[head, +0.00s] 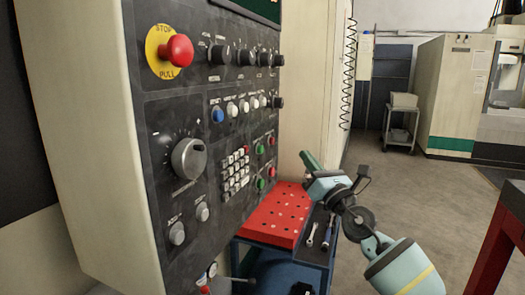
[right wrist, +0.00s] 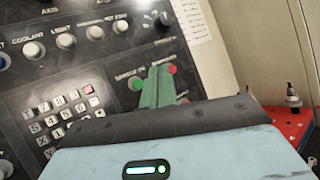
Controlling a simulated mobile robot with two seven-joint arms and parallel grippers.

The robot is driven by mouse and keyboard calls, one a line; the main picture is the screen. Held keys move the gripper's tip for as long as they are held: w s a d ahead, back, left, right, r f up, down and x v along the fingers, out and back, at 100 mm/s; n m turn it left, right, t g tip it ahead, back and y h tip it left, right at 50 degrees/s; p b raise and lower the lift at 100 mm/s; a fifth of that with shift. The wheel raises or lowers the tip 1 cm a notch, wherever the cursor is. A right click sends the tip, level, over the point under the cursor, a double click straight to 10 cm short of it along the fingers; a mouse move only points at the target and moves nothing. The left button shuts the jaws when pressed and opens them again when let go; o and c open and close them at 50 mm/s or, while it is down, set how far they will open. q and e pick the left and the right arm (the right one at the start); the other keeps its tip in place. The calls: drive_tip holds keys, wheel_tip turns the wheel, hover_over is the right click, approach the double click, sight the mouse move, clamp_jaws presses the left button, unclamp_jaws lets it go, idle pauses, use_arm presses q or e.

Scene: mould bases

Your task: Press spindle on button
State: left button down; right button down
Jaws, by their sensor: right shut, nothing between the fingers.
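The dark control panel (head: 225,120) carries two pairs of round green and red buttons low on its right side. The upper pair is a green button (head: 259,149) and a red button (head: 271,141); the lower pair is a green button (head: 260,184) and a red button (head: 271,172).
A red emergency stop (head: 178,51) sits at the panel's top left, with a large dial (head: 189,158) below. A white keypad (head: 235,172) is left of the button pairs. A cart with a red perforated top (head: 275,215) and tools stands under the panel. Open floor lies to the right.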

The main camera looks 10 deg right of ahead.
sight(261, 150)
use_arm(q)
drive_tip(key=shift+s+d+f+b, duration=0.1)
drive_tip(key=shift+s+f+b, duration=0.05)
drive_tip(key=shift+f+b, duration=0.5)
use_arm(e)
drive_tip(key=w+a, duration=0.4)
drive_tip(key=a, duration=0.3)
drive_tip(key=shift+w, duration=0.35)
use_arm(q)
drive_tip(key=shift+s+f, duration=0.1)
drive_tip(key=shift+s, duration=0.1)
idle(0.3)
use_arm(e)
drive_tip(key=shift+w+a, duration=0.1)
idle(0.7)
use_arm(q)
drive_tip(key=shift+f, duration=0.15)
use_arm(e)
drive_tip(key=shift+w+a, duration=0.15)
drive_tip(key=shift+a, duration=0.1)
